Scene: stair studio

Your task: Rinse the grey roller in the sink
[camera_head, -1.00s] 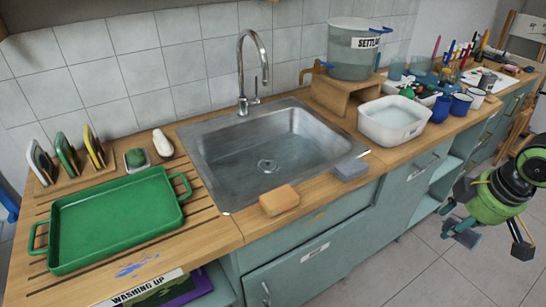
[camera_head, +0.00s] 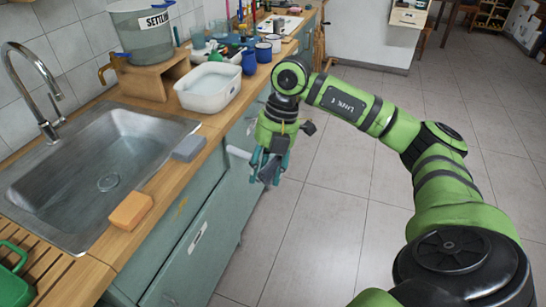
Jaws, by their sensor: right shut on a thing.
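My right gripper (camera_head: 266,172) hangs in front of the teal cabinet, to the right of the counter edge and below its top. It is shut, with a pale grey cylinder, seemingly the grey roller (camera_head: 238,152), sticking out to its left. Most of the held thing is hidden by the fingers. The steel sink (camera_head: 60,205) is set in the wooden counter at the left, with a drain in its floor and no visible standing water. The curved tap (camera_head: 40,85) rises at its back. The roller is apart from the sink. My left gripper is not in view.
An orange sponge (camera_head: 131,210) and a grey block (camera_head: 189,148) lie on the sink's front edge. A white basin (camera_head: 209,88) and a settling tank (camera_head: 143,35) stand beyond. Blue cups (camera_head: 249,62) follow. The tiled floor (camera_head: 345,180) is clear.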

